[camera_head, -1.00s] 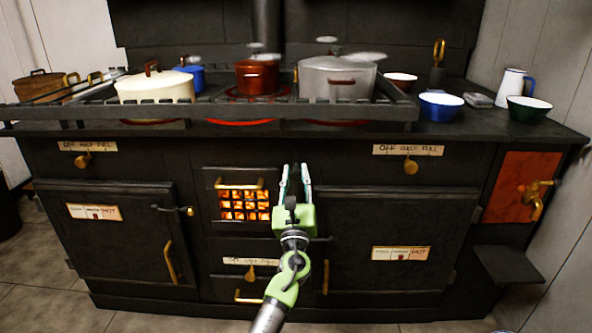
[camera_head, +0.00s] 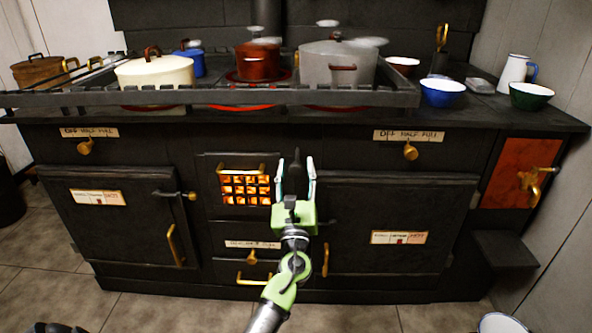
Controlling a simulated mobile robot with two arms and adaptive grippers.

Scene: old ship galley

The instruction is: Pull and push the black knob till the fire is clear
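My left gripper (camera_head: 296,163) is green and grey and stands upright in front of the stove, just right of the fire grate. Its two fingers are apart. A small dark upright shape, probably the black knob (camera_head: 296,160), shows between the fingertips; I cannot tell whether they touch it. The fire (camera_head: 245,189) glows orange and yellow behind the square grate, under a brass handle. My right gripper is not in view.
The black stove (camera_head: 330,276) fills the middle. A cream pot (camera_head: 154,74), a red pot (camera_head: 258,62) and a grey pot (camera_head: 338,72) stand behind its top rail. A blue bowl (camera_head: 442,94) sits at right. Tiled floor (camera_head: 150,312) is in front.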

